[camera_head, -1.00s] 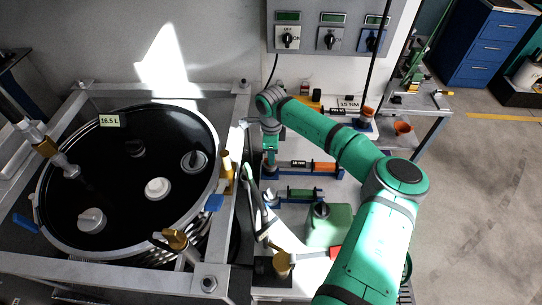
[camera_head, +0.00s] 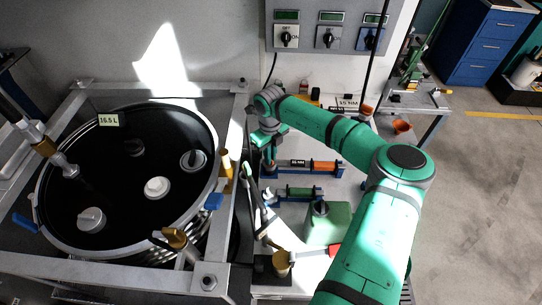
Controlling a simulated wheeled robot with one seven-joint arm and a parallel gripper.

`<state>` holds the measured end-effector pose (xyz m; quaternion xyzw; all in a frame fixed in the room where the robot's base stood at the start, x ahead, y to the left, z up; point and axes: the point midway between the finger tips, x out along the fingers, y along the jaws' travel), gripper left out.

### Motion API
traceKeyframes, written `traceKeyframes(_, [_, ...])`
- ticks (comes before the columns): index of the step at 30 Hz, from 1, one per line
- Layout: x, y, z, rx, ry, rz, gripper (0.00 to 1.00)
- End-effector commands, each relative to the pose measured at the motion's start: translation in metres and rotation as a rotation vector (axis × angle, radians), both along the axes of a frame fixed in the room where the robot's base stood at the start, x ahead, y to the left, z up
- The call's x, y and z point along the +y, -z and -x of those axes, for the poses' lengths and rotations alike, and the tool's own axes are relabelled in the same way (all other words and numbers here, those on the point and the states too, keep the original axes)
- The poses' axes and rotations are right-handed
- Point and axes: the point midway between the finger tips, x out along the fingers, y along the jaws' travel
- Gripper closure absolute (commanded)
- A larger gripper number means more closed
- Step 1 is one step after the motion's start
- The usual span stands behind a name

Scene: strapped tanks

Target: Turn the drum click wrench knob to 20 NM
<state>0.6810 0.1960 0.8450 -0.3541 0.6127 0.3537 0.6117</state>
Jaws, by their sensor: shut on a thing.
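A wrench with a black and orange handle (camera_head: 322,166) lies in a blue cradle (camera_head: 340,172) on the bench, with a small white label on its middle. My gripper (camera_head: 269,163) points down at the wrench's left end and is shut on it; the fingertips and the gripped part, perhaps the knob, are mostly hidden. A second wrench with a green handle (camera_head: 298,192) lies in another blue cradle nearer the camera. A sign reading 15 NM (camera_head: 348,101) stands behind my forearm. The wrench's own scale is too small to read.
A black drum (camera_head: 115,205) in a grey metal frame (camera_head: 228,180), with a 16.5 L label, stands left. A green canister (camera_head: 328,226) and brass-coloured valve (camera_head: 283,262) are in front. A grey panel with switches (camera_head: 326,38) is behind. Open floor lies right.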

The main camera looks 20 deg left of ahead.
Motion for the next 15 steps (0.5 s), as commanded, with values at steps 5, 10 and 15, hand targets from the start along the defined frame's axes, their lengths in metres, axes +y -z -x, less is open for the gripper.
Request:
traceKeyframes(5, [0.0013, -0.0002, 0.001, 0.0, 0.164, -0.001, 1.0])
traceKeyframes(10, [0.0, -0.0001, 0.001, 0.0, 0.312, -0.001, 1.0])
traceKeyframes(15, [-0.0008, 0.0002, 0.001, 0.001, 0.434, -0.001, 1.0])
